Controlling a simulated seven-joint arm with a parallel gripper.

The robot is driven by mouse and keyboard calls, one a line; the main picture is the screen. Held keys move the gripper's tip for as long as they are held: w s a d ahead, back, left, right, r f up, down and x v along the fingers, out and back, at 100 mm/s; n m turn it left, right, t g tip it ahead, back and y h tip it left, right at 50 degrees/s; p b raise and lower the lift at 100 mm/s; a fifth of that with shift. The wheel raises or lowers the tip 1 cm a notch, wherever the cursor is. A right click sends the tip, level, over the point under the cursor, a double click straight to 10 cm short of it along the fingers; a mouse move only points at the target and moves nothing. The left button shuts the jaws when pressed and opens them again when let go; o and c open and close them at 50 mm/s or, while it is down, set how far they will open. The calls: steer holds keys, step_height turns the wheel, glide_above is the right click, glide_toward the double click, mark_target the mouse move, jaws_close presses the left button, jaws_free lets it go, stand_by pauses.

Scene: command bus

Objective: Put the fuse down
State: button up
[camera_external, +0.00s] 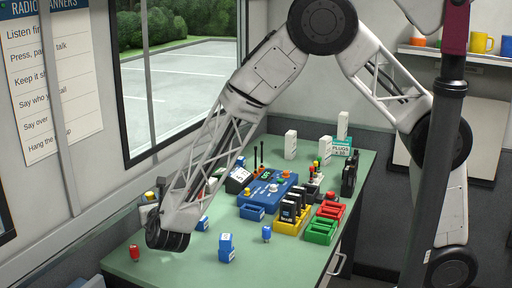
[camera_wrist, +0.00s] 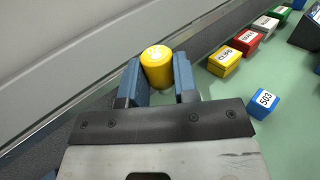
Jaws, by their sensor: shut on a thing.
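The fuse is a yellow cylinder (camera_wrist: 157,66) with a white marking on its end, between the two blue fingers of my gripper (camera_wrist: 158,82) in the wrist view. The fingers are shut on its sides. It lies over the strip between the green table and the wall; its clearance from the table cannot be told. In the external view a small yellow top (camera_external: 149,195) shows at the table's left edge, beside my gripper, which is mostly hidden by my arm.
A blue block marked 503 (camera_wrist: 264,103) and a yellow CLIPS box (camera_wrist: 225,61) stand to the right. A red fuse-like piece (camera_external: 134,252) and a blue one (camera_external: 267,233) stand on the green table (camera_external: 185,268). The front left of the table has free room.

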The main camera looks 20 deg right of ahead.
steer(key=shift+f, duration=3)
steer(key=shift+f, duration=0.1)
steer(key=shift+f, duration=1.75)
steer(key=shift+f, duration=0.6)
steer(key=o, duration=1)
steer(key=shift+c, duration=0.2)
